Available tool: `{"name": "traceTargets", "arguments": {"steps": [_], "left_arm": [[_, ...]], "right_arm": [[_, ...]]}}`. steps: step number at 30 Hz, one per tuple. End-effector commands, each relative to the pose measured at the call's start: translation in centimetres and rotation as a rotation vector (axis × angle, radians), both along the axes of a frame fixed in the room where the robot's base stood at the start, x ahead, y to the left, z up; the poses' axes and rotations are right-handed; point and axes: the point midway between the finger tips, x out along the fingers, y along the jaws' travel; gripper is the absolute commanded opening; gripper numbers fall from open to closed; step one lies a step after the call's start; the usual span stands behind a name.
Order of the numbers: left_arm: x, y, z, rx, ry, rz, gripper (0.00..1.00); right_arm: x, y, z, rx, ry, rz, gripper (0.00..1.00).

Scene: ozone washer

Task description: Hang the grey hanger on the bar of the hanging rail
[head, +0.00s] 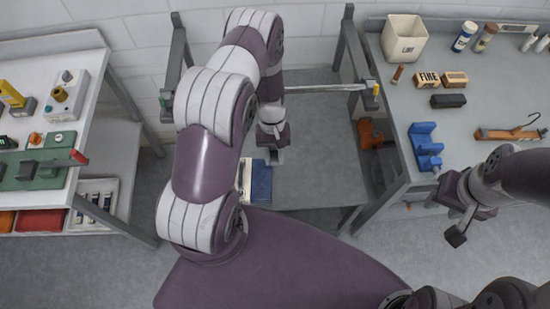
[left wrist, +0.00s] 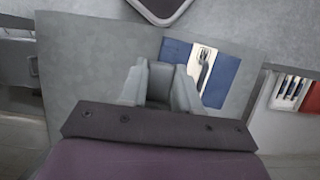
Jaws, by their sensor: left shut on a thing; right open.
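The hanging rail's bar (head: 328,88) is a thin pale rod across the middle of the head view, between two dark posts. My arm hides its left part. My left gripper (head: 273,157) is in front of the bar, pointing down. In the left wrist view its fingers (left wrist: 158,95) are shut on a grey piece (left wrist: 161,80), which I take as the grey hanger. The rest of the hanger's shape is hidden or too small to make out. My right gripper (head: 449,218) is open and empty, in front of the right bench.
A blue and white item (head: 260,182) lies below my left gripper; it also shows in the left wrist view (left wrist: 222,75). The right bench (head: 400,140) holds a lint bin (head: 404,40), a blue holder (head: 425,145) and bottles. A left bench (head: 88,95) holds equipment.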

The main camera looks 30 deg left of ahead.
Motion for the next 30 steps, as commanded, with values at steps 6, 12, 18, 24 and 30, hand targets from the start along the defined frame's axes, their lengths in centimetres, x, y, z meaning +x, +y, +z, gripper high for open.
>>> {"name": "traceTargets", "arguments": {"steps": [6, 12, 18, 24, 30], "left_arm": [[2.2, 1.3, -0.3, 0.001, -0.003, 0.000, 0.00], [4.0, 2.4, -0.3, 0.000, -0.002, -0.001, 0.00], [5.3, 3.2, -1.1, 0.000, 0.001, -0.002, 0.00], [5.3, 3.2, -2.5, 0.000, 0.000, -0.002, 0.00], [5.3, 3.2, -2.9, 0.001, -0.001, -0.002, 0.00]], "right_arm": [[0.0, 0.0, -1.2, 0.000, 0.000, 0.000, 0.43], [0.0, 0.0, -2.3, 0.000, 0.000, 0.000, 0.43], [0.0, 0.0, -3.7, 0.000, 0.000, 0.000, 0.43], [0.0, 0.0, -4.9, 0.000, 0.000, 0.000, 0.43], [0.0, 0.0, -5.2, 0.000, 0.000, 0.000, 0.43]]}}
